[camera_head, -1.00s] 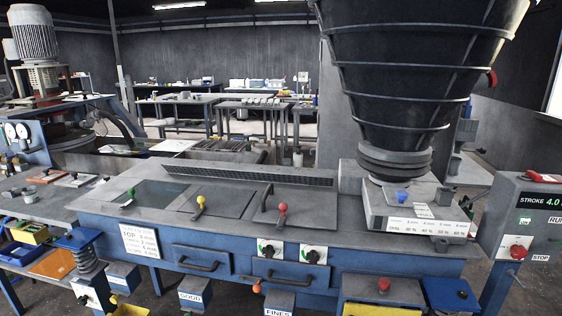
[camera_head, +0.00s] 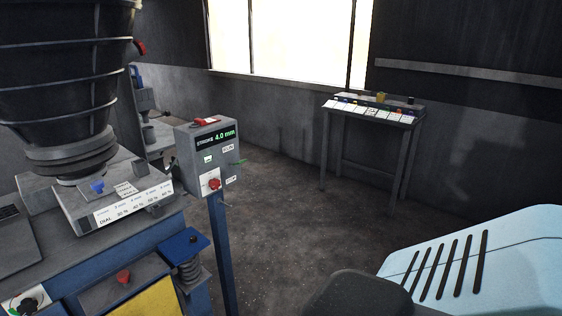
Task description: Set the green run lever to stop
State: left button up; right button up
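The control box (camera_head: 203,160) stands on a blue post left of the middle, with a lit green "STROKE 4.0 mm" display. The green run lever (camera_head: 237,162) sticks out at its right side, between the RUN label (camera_head: 228,148) above and the STOP label (camera_head: 231,180) below. It is too small to tell exactly which way it points. A red knob (camera_head: 214,184) sits on a white plate lower on the box's front. Neither of my grippers is in view.
The hopper (camera_head: 65,85) and machine housing are at the left. A small table (camera_head: 372,115) with cards is at the back right. The floor (camera_head: 285,220) between is clear. A light blue slotted shape fills the lower right.

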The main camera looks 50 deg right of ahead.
aim_at(237, 163)
jog(key=z, duration=1.35)
